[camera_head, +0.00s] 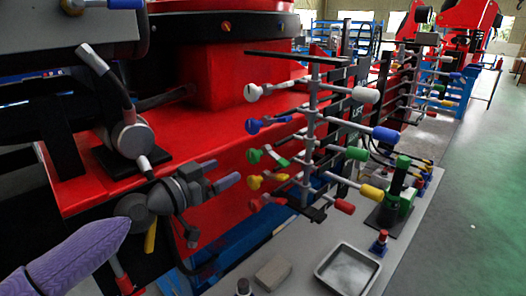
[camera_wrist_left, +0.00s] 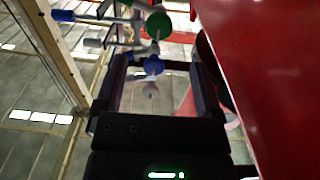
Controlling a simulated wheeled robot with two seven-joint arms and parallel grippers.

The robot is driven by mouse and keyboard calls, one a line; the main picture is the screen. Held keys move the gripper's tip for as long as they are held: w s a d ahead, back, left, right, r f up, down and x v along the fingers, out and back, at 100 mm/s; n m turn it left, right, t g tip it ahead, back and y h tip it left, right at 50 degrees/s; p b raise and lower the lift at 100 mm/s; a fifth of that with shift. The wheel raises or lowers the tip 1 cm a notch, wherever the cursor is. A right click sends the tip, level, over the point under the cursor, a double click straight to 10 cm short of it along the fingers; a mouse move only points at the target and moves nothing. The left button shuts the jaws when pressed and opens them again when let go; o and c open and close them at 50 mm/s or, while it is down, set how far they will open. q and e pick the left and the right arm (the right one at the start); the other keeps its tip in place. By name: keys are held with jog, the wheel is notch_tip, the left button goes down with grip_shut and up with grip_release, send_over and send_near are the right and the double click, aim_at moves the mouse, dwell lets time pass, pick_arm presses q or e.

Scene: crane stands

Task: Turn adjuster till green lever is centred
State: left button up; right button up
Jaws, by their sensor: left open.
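The crane stand's lever rack (camera_head: 311,130) has a column of coloured adjuster knobs on its left and coloured lever handles on its right. The green adjuster (camera_head: 254,156) sits between the blue and yellow ones; its green knob also shows at the top of the left wrist view (camera_wrist_left: 158,25). The green lever (camera_head: 355,153) points right, between the blue and yellow levers. My left gripper (camera_head: 218,175) is open and empty, left of the adjusters and apart from them. In the wrist view, the blue adjuster (camera_wrist_left: 153,67) appears between its fingers, farther off. My right gripper is out of view.
White (camera_head: 252,92), yellow (camera_head: 254,182) and red (camera_head: 256,205) adjusters are close to the green one. The red crane body (camera_head: 190,135) stands behind my left gripper. A grey tray (camera_head: 347,270) lies on the bench below. Open floor is at right.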

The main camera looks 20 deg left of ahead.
aim_at(250, 157)
pick_arm(q)
jog(key=x, duration=0.9)
jog(key=shift+w+d, duration=0.15)
grip_shut()
